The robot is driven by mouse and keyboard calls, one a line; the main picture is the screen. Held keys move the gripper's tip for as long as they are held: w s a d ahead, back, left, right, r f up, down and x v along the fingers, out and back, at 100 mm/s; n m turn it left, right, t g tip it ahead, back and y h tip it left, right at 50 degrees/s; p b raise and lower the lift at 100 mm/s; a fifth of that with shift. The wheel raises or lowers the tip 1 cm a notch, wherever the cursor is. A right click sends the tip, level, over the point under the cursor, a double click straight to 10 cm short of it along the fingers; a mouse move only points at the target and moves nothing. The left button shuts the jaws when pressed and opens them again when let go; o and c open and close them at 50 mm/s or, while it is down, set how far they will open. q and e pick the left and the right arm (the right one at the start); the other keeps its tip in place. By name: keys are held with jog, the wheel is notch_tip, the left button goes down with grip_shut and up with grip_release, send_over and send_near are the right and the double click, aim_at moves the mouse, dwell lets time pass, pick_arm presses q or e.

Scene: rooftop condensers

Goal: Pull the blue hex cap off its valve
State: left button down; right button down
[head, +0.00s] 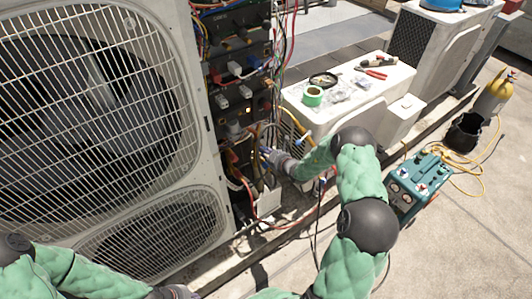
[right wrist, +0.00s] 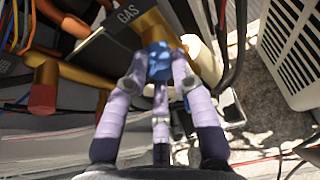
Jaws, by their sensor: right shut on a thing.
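The blue hex cap (right wrist: 159,62) is between the fingertips of my right gripper (right wrist: 158,72) in the right wrist view. My right gripper is shut on it. A brass valve body (right wrist: 152,28) shows right behind the cap, beside a black GAS label (right wrist: 122,20). I cannot tell whether the cap is seated on the valve or just off it. In the head view my right gripper (head: 268,154) is at the lower part of the open condenser unit (head: 217,170), and its fingers are small there. My left gripper (head: 178,292) is only partly visible at the bottom edge.
Loose wires and copper pipes (right wrist: 48,75) crowd the space around the valve. A white condenser (head: 350,85) with tape and tools on top stands to the right.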

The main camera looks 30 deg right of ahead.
jog(key=shift+s+d+r, duration=0.1)
jog(key=shift+s, duration=0.05)
jog(key=shift+s+p, duration=0.4)
jog(key=shift+s, duration=0.6)
jog(key=shift+s+d+p, duration=0.1)
jog(key=shift+s+p, duration=0.2)
jog(key=shift+s, duration=0.45)
jog(key=shift+s+d+p, duration=0.1)
jog(key=shift+s+p, duration=0.5)
jog(key=shift+s, duration=1.25)
